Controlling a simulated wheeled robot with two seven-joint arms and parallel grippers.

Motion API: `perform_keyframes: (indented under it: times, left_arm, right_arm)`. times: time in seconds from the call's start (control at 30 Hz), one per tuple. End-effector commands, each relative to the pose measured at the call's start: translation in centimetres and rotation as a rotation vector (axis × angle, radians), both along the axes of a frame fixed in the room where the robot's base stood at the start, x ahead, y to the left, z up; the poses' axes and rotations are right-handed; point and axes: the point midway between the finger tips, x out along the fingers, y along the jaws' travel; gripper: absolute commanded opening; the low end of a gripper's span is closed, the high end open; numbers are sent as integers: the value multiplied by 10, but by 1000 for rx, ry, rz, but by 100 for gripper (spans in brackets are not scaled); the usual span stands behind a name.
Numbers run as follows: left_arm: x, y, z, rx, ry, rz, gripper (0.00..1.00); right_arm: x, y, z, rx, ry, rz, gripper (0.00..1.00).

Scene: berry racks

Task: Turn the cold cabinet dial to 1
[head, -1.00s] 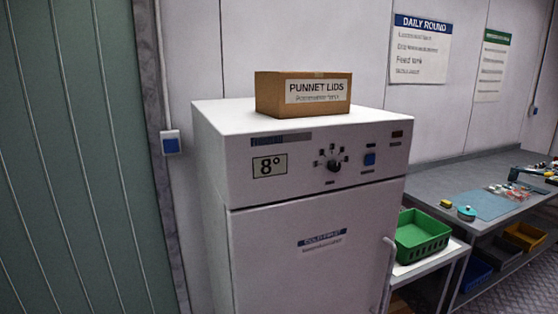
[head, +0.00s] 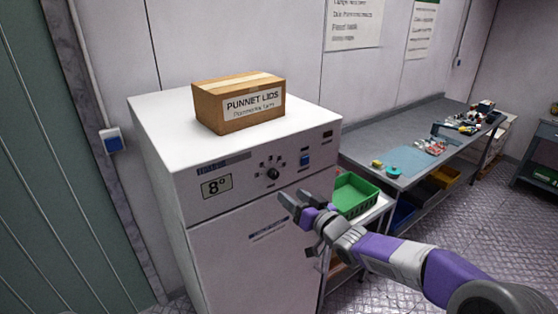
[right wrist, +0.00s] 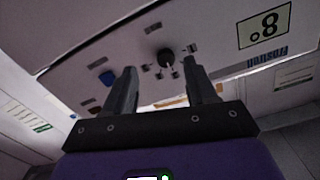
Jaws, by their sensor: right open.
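The cold cabinet (head: 250,245) is a white box with a control panel along its upper front. Its dark round dial (head: 272,174) sits mid-panel with small marks around it; I cannot read which mark it points at. The dial also shows in the right wrist view (right wrist: 166,57), where the picture is upside down, beyond and between the fingers. My right gripper (head: 291,203) is open and empty, in front of the panel, below and to the right of the dial, apart from it. It also shows in the right wrist view (right wrist: 160,88). My left gripper is not in view.
A display reading 8° (head: 216,186) is left of the dial, a blue switch (head: 305,160) right of it. A PUNNET LIDS box (head: 238,103) stands on top. A green crate (head: 352,195) sits on a stand at right, beside a long bench (head: 380,140).

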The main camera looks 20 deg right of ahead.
Motion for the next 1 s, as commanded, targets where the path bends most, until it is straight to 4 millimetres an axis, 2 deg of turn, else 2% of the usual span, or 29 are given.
perform_keyframes:
  times: [0.03,0.13,0.6,0.8,1.0]
  left_arm:
    - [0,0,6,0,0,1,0]
    - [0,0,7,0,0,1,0]
    - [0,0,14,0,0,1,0]
    - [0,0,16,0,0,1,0]
    - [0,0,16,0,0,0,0]
  right_arm:
    - [-1,-1,16,-9,-22,2,57]
    - [2,0,25,-15,-40,6,57]
    - [60,22,24,-13,-39,7,57]
    - [69,25,23,-16,-39,5,57]
    - [69,25,23,-17,-39,5,57]
